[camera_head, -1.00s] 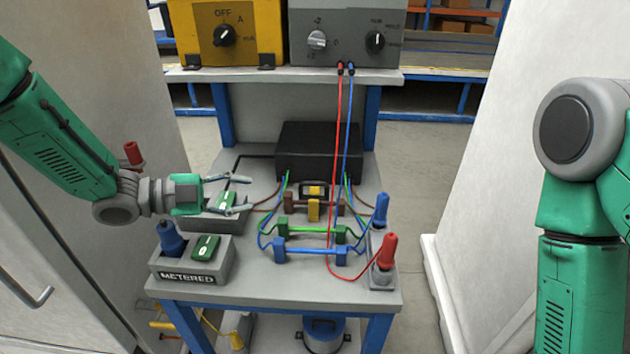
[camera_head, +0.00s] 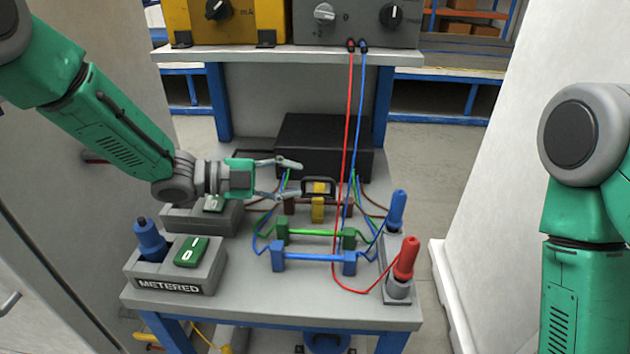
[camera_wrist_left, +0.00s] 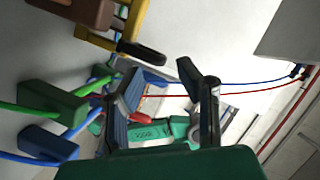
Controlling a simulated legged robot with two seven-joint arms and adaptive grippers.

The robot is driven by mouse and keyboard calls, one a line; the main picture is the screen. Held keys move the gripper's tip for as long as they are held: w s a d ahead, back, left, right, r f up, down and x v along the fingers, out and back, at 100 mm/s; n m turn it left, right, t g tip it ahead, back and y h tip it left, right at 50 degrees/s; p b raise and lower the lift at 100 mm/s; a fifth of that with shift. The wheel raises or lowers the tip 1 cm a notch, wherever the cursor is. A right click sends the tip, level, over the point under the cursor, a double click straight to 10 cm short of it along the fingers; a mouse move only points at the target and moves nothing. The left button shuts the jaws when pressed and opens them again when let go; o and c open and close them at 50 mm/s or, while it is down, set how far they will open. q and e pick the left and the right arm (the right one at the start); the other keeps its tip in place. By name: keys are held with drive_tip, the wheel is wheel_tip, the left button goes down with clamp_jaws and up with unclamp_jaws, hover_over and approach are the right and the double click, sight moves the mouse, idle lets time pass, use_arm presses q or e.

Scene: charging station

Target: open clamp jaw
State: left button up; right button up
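A yellow clamp (camera_head: 318,209) with a black loop handle (camera_head: 320,186) sits at the brown bar (camera_head: 290,206) on the bench, in front of the black box. In the left wrist view its yellow part (camera_wrist_left: 128,30) and black part (camera_wrist_left: 141,53) show at the top. My left gripper (camera_head: 296,180) is open and empty, its fingers pointing right. Its tips are just left of the black handle and apart from it as far as I can tell. Both spread fingers show in the left wrist view (camera_wrist_left: 160,75). My right gripper is out of view; only my right arm shows at the right.
Green (camera_head: 315,235) and blue (camera_head: 314,258) bars lie in front of the clamp. Red (camera_head: 349,130) and blue cables hang from the grey meter (camera_head: 358,20) to its right. Red and blue probes (camera_head: 404,258) stand at the right edge. A METERED box (camera_head: 180,272) is front left.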

sight(313, 180)
use_arm(q)
drive_tip(key=x, duration=0.6)
drive_tip(key=shift+s+d+r, duration=0.2)
drive_tip(key=shift+s+d, duration=0.05)
drive_tip(key=shift+d, duration=0.1)
drive_tip(key=shift+a, duration=0.6)
drive_tip(key=c, duration=0.6)
clamp_jaws()
drive_tip(key=shift+d, duration=0.15)
